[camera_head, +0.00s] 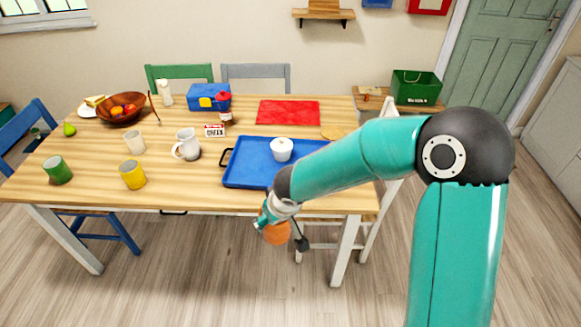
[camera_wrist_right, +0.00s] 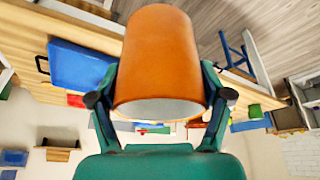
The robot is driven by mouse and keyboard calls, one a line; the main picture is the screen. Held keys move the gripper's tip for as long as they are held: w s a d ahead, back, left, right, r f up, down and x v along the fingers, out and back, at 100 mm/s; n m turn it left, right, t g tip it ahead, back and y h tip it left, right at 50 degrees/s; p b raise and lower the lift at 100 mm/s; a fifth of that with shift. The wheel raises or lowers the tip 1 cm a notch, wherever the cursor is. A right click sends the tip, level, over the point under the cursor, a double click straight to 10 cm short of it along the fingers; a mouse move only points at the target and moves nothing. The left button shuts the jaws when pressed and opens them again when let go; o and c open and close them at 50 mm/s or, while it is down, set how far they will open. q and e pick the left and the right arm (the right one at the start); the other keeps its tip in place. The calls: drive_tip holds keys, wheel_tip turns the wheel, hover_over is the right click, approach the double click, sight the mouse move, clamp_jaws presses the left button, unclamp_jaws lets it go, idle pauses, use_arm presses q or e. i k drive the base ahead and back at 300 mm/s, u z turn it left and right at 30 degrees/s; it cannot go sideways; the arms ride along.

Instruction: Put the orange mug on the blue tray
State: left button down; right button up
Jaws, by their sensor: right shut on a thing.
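The orange mug (camera_head: 276,232) is held in my right gripper (camera_head: 283,222), in front of the table's near edge in the head view. In the right wrist view the orange mug (camera_wrist_right: 163,60) fills the space between the two fingers of my right gripper (camera_wrist_right: 160,101), which is shut on it. The blue tray (camera_head: 240,180) lies on the table, behind the mug in the head view. It also shows in the wrist view (camera_wrist_right: 78,65). A white lidded pot (camera_head: 281,150) stands on the tray, and my right arm covers part of the tray's right side. My left gripper is not in view.
On the wooden table (camera_head: 190,175) stand a white jug (camera_head: 187,145), a yellow cup (camera_head: 132,174), a green cup (camera_head: 57,170) and a whitish cup (camera_head: 134,142). A red mat (camera_head: 288,112) lies behind the tray. The tray's left part is bare.

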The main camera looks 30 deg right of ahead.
sight(246, 166)
drive_tip(key=z, duration=0.15)
drive_tip(key=i, duration=1.5)
drive_tip(key=u, duration=0.15)
